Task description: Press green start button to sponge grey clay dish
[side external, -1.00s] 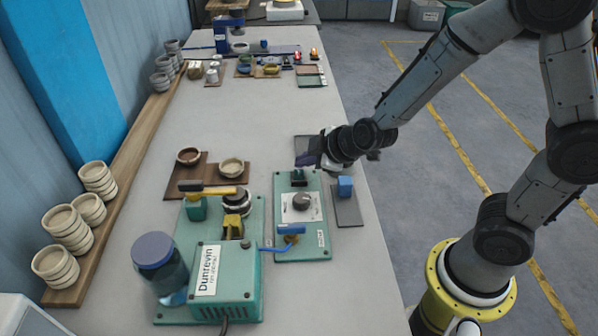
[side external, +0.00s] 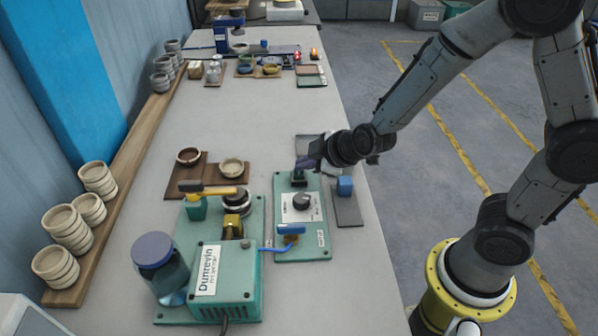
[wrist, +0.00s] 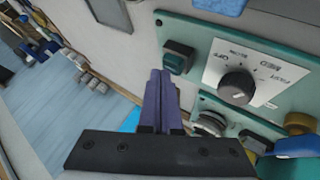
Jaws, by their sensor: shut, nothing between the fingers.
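The control panel (side external: 310,243) is a teal plate with a dark dial (side external: 301,200) on a white face. A dark green block-like button (side external: 298,177) stands at its far end; it also shows in the wrist view (wrist: 178,57). My gripper (side external: 305,163) is shut and empty, its purple fingers (wrist: 160,78) just beside the button. I cannot tell whether they touch it. A pale round dish (side external: 232,167) and a brown one (side external: 188,156) sit on a brown board. A round piece (side external: 237,201) sits on the teal machine, partly hidden; I cannot tell which is the grey clay dish.
The teal machine (side external: 226,279) with a jar (side external: 155,255) stands at front left. A blue block (side external: 345,186) lies on a dark mat right of the panel. Stacked bowls (side external: 67,230) line the left board. The middle of the table is clear.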

